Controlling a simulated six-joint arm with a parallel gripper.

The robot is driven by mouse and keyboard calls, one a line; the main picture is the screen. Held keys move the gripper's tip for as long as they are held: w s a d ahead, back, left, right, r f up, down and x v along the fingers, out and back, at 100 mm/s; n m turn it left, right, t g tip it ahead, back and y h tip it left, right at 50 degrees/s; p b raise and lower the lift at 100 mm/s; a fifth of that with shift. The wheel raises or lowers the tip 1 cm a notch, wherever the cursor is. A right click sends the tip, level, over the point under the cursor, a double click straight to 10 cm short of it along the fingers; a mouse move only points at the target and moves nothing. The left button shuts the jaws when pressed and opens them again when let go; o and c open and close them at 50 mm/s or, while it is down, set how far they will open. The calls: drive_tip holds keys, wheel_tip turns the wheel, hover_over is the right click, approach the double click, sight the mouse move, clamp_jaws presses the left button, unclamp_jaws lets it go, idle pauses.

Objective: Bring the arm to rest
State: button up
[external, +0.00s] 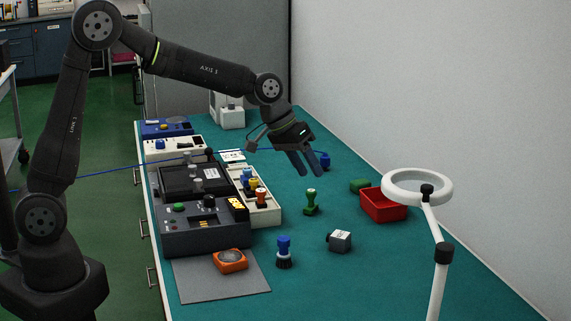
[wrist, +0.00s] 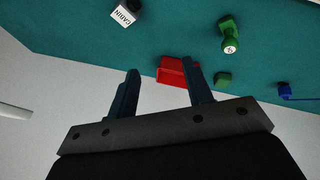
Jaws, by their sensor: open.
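My gripper (external: 304,163) hangs above the teal bench in the external view, its two fingers apart and nothing between them. In the wrist view my gripper (wrist: 166,92) also shows open, its dark fingers pointing away from the camera. In that view a red bin (wrist: 172,72) appears beyond and partly behind the fingers. My arm reaches out from its base at the left, bent at the elbow, over the bench. The gripper is clear of the objects on the bench in the external view.
A dark grey device (external: 205,240) and a stamp tray (external: 264,216) stand at left. Bare bench lies between the pieces.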

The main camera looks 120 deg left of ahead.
drive_tip(key=s+a+n+y, duration=0.1)
drive_tip(key=s+a+n, duration=0.1)
drive_tip(key=s+a, duration=1)
drive_tip(key=shift+g, duration=0.5)
drive_tip(key=shift+s+a+f, duration=0.85)
drive_tip(key=shift+a+f, duration=0.65)
drive_tip(key=shift+a, duration=0.35)
drive_tip(key=shift+s+a+f, duration=0.9)
drive_tip(key=shift+a+f, duration=0.65)
drive_tip(key=shift+a, duration=0.25)
drive_tip(key=shift+s+a+f, duration=0.85)
drive_tip(key=shift+a+f, duration=0.65)
drive_tip(key=shift+a, duration=0.35)
